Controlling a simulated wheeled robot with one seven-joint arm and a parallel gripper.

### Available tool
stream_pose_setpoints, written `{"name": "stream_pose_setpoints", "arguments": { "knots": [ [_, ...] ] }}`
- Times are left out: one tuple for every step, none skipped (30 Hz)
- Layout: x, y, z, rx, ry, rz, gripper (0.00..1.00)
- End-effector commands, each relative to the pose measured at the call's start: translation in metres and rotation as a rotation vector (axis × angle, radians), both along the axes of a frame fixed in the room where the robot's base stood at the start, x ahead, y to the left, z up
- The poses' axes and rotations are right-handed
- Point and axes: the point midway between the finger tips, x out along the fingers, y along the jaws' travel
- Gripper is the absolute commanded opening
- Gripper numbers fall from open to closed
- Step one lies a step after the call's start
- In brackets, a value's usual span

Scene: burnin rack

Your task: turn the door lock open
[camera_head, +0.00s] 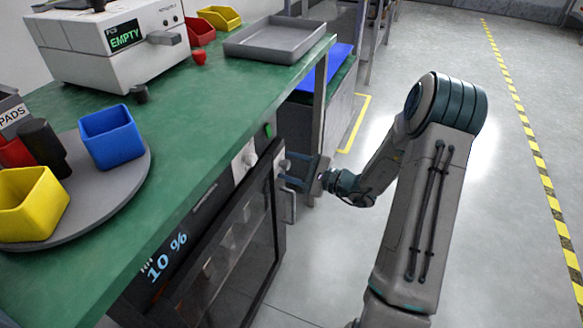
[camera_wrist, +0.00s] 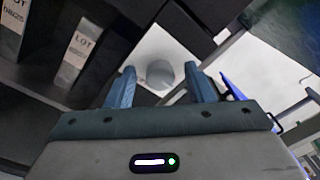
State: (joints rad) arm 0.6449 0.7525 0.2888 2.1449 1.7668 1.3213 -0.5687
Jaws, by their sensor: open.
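The cabinet door (camera_head: 233,243) is a dark-framed glass door under the green bench. I cannot tell whether it is fully closed. A pale round knob on a white plate, which looks like the door lock, shows in the wrist view (camera_wrist: 160,73). It also seems to show in the head view as a white knob (camera_head: 249,156) beside the door's upper corner. My gripper (camera_head: 288,169) is open at that corner, fingers pointing toward the cabinet. In the wrist view the knob appears between my fingertips (camera_wrist: 160,82); contact cannot be told. A light door handle (camera_head: 289,201) is just below my gripper.
Boxes labelled LOT (camera_wrist: 77,52) stand inside. The floor (camera_head: 520,220) at right is clear.

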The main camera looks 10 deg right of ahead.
Motion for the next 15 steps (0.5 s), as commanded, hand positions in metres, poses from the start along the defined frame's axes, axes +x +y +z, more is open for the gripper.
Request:
{"name": "stream_pose_setpoints", "arguments": {
  "knots": [
    [0.0001, 0.0, 0.0002, 0.0, 0.0, 0.0, 0.48],
    [0.0001, 0.0, 0.0002, 0.0, 0.0, 0.0, 0.48],
    [0.0, 0.0, 0.0003, 0.0, 0.0, 0.0, 0.48],
    [-0.0001, -0.0001, 0.0003, 0.0, 0.0, 0.0, 0.48],
    [-0.0001, -0.0001, 0.0003, 0.0, 0.0, 0.0, 0.46],
    [-0.0002, -0.0001, 0.0002, 0.0, 0.0, 0.0, 0.34],
    [-0.0002, -0.0001, 0.0002, 0.0, 0.0, 0.0, 0.26],
    [-0.0002, -0.0001, 0.0002, 0.0, 0.0, 0.0, 0.18],
    [-0.0002, -0.0002, 0.0002, 0.0, 0.0, 0.0, 0.07],
    [-0.0002, -0.0002, 0.0002, 0.0, 0.0, 0.0, 0.04],
    [-0.0002, -0.0002, 0.0003, 0.0, 0.0, 0.0, 0.04],
    [-0.0002, -0.0002, 0.0003, 0.0, 0.0, 0.0, 0.04],
    [-0.0002, -0.0002, 0.0003, 0.0, 0.0, 0.0, 0.04],
    [-0.0002, -0.0002, 0.0004, 0.001, 0.001, 0.0, 0.04],
    [-0.0002, -0.0004, 0.0006, 0.002, 0.002, 0.0, 0.04]
  ]
}}
